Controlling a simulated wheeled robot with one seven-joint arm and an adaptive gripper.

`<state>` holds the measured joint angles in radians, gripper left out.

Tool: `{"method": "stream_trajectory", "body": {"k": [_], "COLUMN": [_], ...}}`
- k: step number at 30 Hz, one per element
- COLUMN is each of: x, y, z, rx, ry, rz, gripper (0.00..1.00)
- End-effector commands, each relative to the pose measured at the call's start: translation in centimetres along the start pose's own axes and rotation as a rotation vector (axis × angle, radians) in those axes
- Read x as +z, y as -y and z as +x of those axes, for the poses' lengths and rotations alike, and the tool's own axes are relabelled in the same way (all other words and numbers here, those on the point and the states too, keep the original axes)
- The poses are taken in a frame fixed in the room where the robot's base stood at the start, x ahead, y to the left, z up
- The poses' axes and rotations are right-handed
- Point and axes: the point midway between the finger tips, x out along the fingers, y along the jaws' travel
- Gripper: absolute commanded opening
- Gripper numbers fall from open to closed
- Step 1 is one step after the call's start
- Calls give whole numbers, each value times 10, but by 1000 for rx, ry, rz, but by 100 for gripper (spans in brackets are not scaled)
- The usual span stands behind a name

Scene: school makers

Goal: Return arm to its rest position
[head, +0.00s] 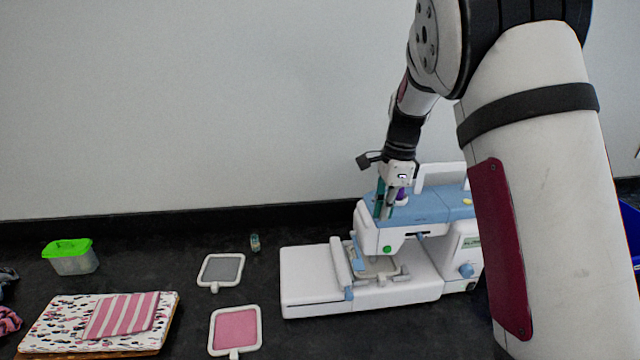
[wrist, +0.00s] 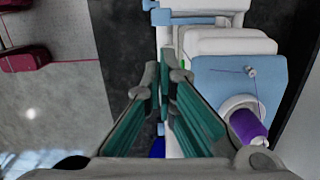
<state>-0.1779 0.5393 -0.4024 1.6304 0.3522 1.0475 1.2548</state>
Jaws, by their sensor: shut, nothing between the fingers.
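My gripper (head: 383,208) hangs at the end of my arm, above the left end of the sewing machine's (head: 300,278) blue top. In the wrist view my gripper (wrist: 164,72) has its green-lined fingers together at the tips, with nothing between them. The sewing machine (wrist: 225,75) lies below and to the right of the fingers there, with a purple thread spool (wrist: 246,127) on it. I cannot tell if the fingers touch the machine. My arm reaches in from the right of the head view and hides part of the machine's right end.
A grey-filled frame (head: 221,270) and a pink-filled frame (head: 236,329) lie left of the machine. Folded patterned cloth (head: 60,322) and a green-lidded box (head: 72,258) are further left. A blue bin (head: 631,220) stands at the right edge. The wall is close behind.

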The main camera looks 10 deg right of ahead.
Motion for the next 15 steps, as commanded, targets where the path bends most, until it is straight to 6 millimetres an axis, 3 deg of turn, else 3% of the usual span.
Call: {"method": "stream_trajectory", "body": {"k": [5, 15], "x": [6, 26], "y": [-20, -113], "z": [-32, -114], "rx": [-41, -181], "ry": [20, 6], "rz": [-112, -585], "gripper": [0, 0]}}
